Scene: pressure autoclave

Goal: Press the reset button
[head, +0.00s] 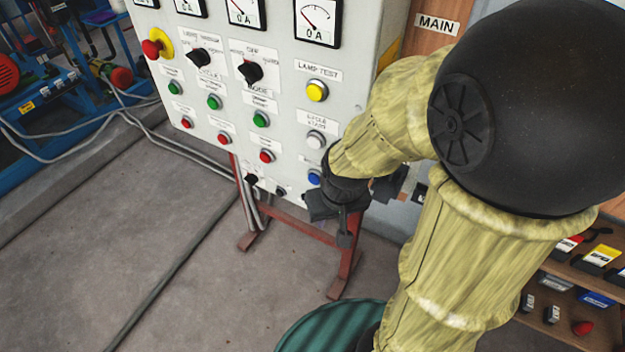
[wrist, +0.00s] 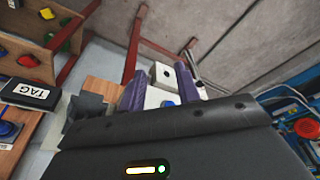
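A blue round button (head: 314,178) sits low at the right of the grey control panel (head: 295,115), under the white cycle start button (head: 315,139). My gripper (head: 333,215) is at the panel's lower right corner, just right of and below the blue button. In the wrist view, my gripper (wrist: 163,72) has its two purple fingers apart with nothing held. The blue button (wrist: 167,103) shows between them, near the gripper body. I cannot tell whether anything touches.
The panel also has a red emergency knob (head: 156,46), a yellow lamp test button (head: 317,90), and green and red buttons. Red stand legs (head: 300,228) lie below. A wooden shelf (head: 590,315) with tags and locks is right.

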